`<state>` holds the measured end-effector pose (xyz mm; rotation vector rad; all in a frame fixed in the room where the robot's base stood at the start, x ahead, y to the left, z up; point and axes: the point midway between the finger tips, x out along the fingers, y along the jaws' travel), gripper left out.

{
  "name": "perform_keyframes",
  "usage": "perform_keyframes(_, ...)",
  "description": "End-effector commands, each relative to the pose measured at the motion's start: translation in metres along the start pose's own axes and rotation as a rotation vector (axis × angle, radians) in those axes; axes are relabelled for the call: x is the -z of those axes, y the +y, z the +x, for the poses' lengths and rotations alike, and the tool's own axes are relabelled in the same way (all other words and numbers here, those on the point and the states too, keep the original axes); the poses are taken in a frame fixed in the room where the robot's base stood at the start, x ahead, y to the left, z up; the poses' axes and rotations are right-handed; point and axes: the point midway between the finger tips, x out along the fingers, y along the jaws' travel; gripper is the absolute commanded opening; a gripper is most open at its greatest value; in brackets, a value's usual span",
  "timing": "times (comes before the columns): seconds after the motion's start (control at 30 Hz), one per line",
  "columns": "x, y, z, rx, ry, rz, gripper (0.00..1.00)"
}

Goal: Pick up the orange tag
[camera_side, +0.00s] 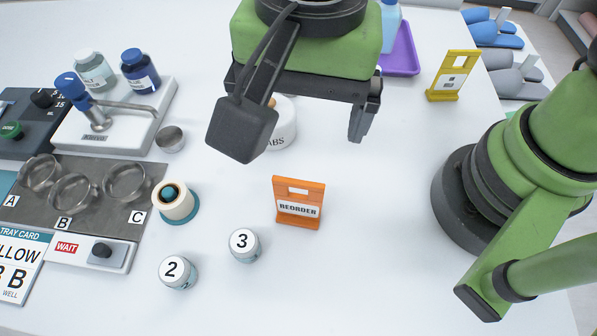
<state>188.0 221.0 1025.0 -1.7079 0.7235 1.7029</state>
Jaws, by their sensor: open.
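The orange tag (298,203) stands upright on the white table near the middle of the view. It has a slot near its top and a white label reading "REORDER". My gripper (304,140) is open and empty, above the table and behind the tag in the picture. The gripper does not touch the tag.
Small jars marked 3 (244,245) and 2 (178,272) stand left of the tag. A cream and teal round holder (175,202) and a grey plate (88,200) with metal cups lie further left. A yellow tag (454,75) stands at the back right. Table right of the orange tag is clear.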

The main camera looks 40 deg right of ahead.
Motion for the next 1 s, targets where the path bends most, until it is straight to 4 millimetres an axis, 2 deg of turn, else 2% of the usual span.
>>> perform_keyframes(0.03,-0.009,-0.001,0.010,-0.023,0.007,0.009,0.96)
perform_keyframes(0.17,-0.018,-0.001,0.024,-0.045,0.018,0.034,0.96)
perform_keyframes(0.4,-0.018,0.001,0.059,-0.049,0.019,0.041,0.96)
perform_keyframes(0.63,-0.018,0.003,0.079,-0.048,0.019,0.041,0.96)
perform_keyframes(0.8,-0.020,0.006,0.107,-0.050,0.019,0.041,0.96)
perform_keyframes(1.0,-0.020,0.006,0.120,-0.045,0.017,0.041,0.96)
